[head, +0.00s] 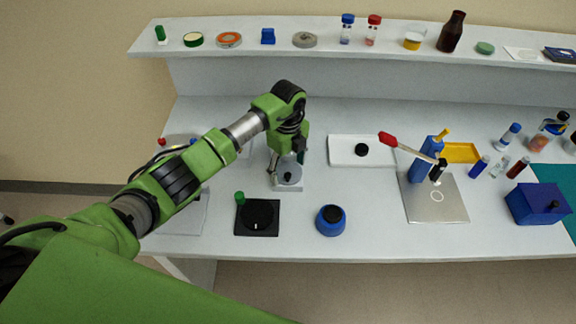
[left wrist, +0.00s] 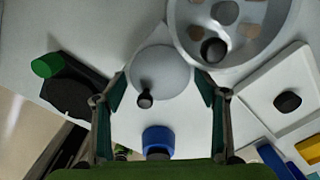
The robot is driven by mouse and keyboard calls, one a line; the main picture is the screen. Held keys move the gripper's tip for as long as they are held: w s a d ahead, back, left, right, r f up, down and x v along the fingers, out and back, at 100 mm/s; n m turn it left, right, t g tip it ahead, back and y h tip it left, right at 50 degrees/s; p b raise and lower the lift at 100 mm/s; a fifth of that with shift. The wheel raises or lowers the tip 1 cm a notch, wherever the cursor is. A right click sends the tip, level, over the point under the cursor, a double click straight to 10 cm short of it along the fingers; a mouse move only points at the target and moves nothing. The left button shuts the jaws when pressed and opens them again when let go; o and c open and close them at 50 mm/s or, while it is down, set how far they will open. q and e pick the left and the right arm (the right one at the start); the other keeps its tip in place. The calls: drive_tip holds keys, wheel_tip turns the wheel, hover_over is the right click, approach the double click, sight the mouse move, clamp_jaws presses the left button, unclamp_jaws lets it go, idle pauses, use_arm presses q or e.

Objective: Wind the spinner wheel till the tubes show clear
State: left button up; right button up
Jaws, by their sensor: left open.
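The spinner's grey wheel (head: 290,166) with a dark knob stands on a white base (head: 288,187) left of the table's middle. In the left wrist view the wheel (left wrist: 165,68) is a plain grey disc with a black knob (left wrist: 145,99) near its lower left rim. A round pale bowl (left wrist: 278,42) beside it holds several round spots, some brownish and some grey, and a dark knob. My left gripper (left wrist: 163,92) is open, its fingers on either side of the wheel; contact cannot be told. In the head view my left gripper (head: 287,156) hides part of the spinner. My right gripper is not in view.
A black device with a green knob (head: 257,217) and a blue round pot (head: 331,221) stand in front. A white tray (head: 345,160) lies right of the spinner. A shelf (head: 330,48) runs behind.

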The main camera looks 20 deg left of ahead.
use_arm(q)
drive_tip(key=c, duration=0.8)
drive_tip(key=shift+c, duration=0.2)
drive_tip(key=m+b, duration=0.4)
drive_tip(key=m, duration=0.1)
drive_tip(key=shift+w+f, duration=0.1)
drive_tip(key=shift+f, duration=0.05)
drive_tip(key=m+b, duration=0.5)
drive_tip(key=m, duration=0.1)
drive_tip(key=shift+m, duration=0.3)
drive_tip(key=m+b, duration=0.3)
drive_tip(key=shift+r+m+b, duration=0.2)
drive_tip(key=shift+m+b, duration=0.5)
drive_tip(key=shift+m, duration=0.5)
